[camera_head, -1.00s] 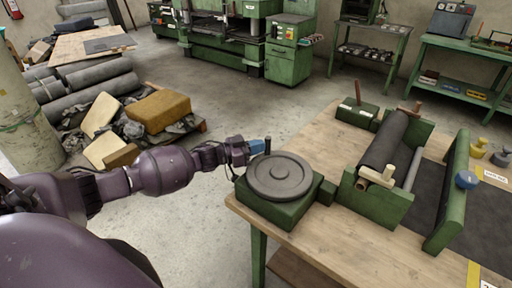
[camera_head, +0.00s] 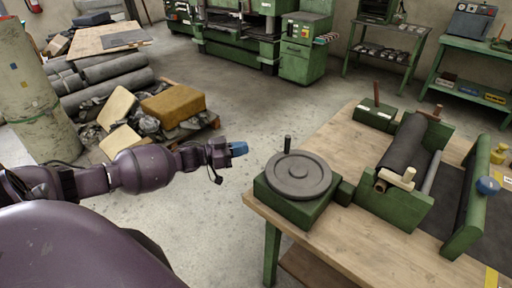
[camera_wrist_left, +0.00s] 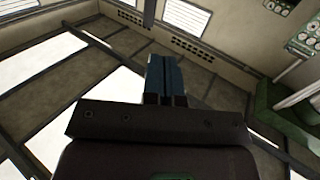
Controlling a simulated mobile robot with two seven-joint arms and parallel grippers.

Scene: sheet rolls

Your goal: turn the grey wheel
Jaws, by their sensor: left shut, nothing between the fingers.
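The grey wheel (camera_head: 298,176) lies flat on a green block at the near left corner of the wooden table. An upright dark handle (camera_head: 287,145) stands on its far left rim. My left gripper (camera_head: 239,149) is left of the wheel, apart from it, over open floor. Its blue fingers (camera_wrist_left: 165,77) are together with nothing between them in the left wrist view. The wheel does not show in the left wrist view. My right gripper is not in view.
A green roller press (camera_head: 395,205) stands on the wooden table (camera_head: 335,243), right of the wheel. A small green block (camera_head: 375,114) with a brown peg is behind. Grey rolls and a foam-strewn pallet (camera_head: 160,115) lie at the left. Floor between pallet and table is clear.

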